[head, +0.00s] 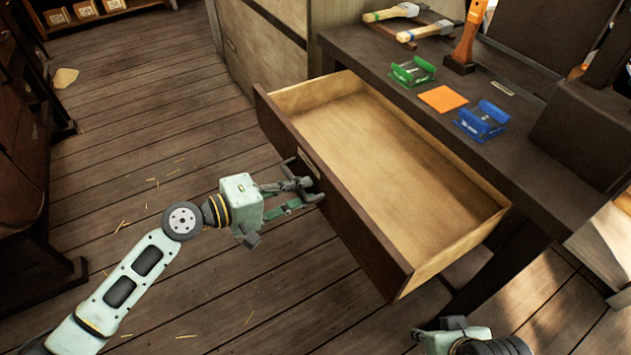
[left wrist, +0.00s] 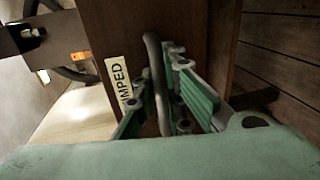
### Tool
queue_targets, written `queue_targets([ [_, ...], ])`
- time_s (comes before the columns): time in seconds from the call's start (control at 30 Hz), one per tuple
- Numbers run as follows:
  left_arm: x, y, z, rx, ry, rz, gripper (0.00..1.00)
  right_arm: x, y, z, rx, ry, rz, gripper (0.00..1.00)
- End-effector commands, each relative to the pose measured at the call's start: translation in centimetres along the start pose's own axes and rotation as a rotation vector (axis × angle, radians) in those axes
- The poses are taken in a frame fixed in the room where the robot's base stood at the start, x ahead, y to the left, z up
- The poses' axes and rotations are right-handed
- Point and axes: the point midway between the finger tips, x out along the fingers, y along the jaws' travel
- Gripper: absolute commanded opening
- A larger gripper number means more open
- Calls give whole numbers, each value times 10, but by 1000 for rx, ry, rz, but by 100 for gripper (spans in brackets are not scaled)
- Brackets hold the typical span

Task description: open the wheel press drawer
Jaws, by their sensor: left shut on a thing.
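The drawer (head: 390,170) of the wheel press table is pulled far out, and its bare wooden inside looks empty. Its dark front (head: 345,210) carries a handle and a pale label, which shows the letters "MPED" in the left wrist view (left wrist: 118,82). My left gripper (head: 305,190) is shut on the drawer handle. In the left wrist view the curved handle (left wrist: 155,70) stands between the green fingers. My right gripper (head: 480,342) is only partly in view at the bottom right, away from the drawer, and its fingers cannot be made out.
The dark table top (head: 370,45) holds a green holder (head: 413,71), an orange square (head: 441,98), a blue holder (head: 482,120), hammers (head: 400,12) and an orange-handled tool (head: 468,38). A wooden cabinet (head: 255,50) stands behind. The plank floor left of the drawer is mostly clear.

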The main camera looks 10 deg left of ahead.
Motion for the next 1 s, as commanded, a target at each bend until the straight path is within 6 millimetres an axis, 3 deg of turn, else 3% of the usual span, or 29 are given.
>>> queue_targets([
  [0.2,-14,-4,0,-2,0,-1,0,3,4,1,-11,-1,10,29],
  [0.53,-15,-3,0,-2,0,0,0,3,4,1,-11,0,10,29],
  [0.57,-15,-3,0,-2,0,0,10,3,4,1,-10,0,10,29],
  [0.67,-15,-3,0,-1,0,0,18,3,3,1,-9,0,8,29],
  [1.0,-17,-4,0,-1,0,-1,18,3,1,-2,-2,6,2,29],
])
